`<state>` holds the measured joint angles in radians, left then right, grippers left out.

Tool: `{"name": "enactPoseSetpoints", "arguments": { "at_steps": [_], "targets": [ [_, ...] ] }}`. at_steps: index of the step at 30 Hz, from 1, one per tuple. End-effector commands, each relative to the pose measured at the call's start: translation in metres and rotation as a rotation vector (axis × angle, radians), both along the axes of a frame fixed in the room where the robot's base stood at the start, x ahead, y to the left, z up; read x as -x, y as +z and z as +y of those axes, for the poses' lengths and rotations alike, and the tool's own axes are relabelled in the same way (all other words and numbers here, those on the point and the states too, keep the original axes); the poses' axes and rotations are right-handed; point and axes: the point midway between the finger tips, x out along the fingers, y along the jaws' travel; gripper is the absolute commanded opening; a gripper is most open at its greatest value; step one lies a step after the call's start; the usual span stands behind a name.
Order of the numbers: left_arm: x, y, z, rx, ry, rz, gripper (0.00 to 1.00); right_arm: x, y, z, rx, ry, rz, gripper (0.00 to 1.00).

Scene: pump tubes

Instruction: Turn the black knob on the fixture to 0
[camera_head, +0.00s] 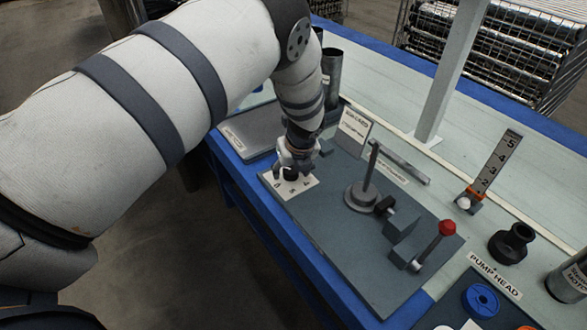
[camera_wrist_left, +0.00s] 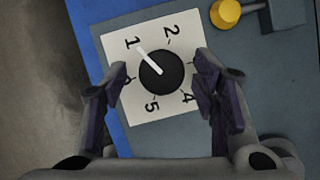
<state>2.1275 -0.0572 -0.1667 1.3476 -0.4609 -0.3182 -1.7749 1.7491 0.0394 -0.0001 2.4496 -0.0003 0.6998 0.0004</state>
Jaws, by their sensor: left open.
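The black knob (camera_wrist_left: 170,80) sits on a white dial plate (camera_wrist_left: 116,45) with printed numbers. Its white pointer line aims up-left in the left wrist view, at the 1. The numbers 1, 2, 4 and 5 are readable; a mark left of the knob, partly behind a finger, is likely the 0. My left gripper (camera_wrist_left: 161,74) is open, with one finger on each side of the knob and a visible gap to it. In the head view my left gripper (camera_head: 296,164) is over the knob (camera_head: 290,174) and the plate (camera_head: 299,187). My right gripper is not in view.
The grey fixture board (camera_head: 330,235) also carries a lever on a round base (camera_head: 362,195) and a red-tipped lever (camera_head: 446,228). A numbered upright scale (camera_head: 497,160), a black fitting (camera_head: 512,243) and a blue-edged table surround it. A small yellow knob (camera_wrist_left: 226,13) lies near the plate.

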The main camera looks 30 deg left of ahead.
Motion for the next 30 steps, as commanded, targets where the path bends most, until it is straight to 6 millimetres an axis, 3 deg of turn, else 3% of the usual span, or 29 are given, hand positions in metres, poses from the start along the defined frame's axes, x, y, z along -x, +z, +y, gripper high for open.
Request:
{"name": "enactPoseSetpoints", "arguments": {
  "at_steps": [9, 15, 30],
  "targets": [
    [-0.0017, -0.0024, 0.0014, 0.001, 0.001, -0.004, 0.52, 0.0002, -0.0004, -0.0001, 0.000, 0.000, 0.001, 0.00],
    [-0.0016, -0.0024, 0.0013, 0.001, 0.001, -0.003, 0.07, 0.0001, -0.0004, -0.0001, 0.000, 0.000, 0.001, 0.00],
    [-0.0019, -0.0062, 0.0004, 0.000, 0.117, 0.001, 0.06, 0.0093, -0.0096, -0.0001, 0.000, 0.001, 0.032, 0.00]
  ]
}}
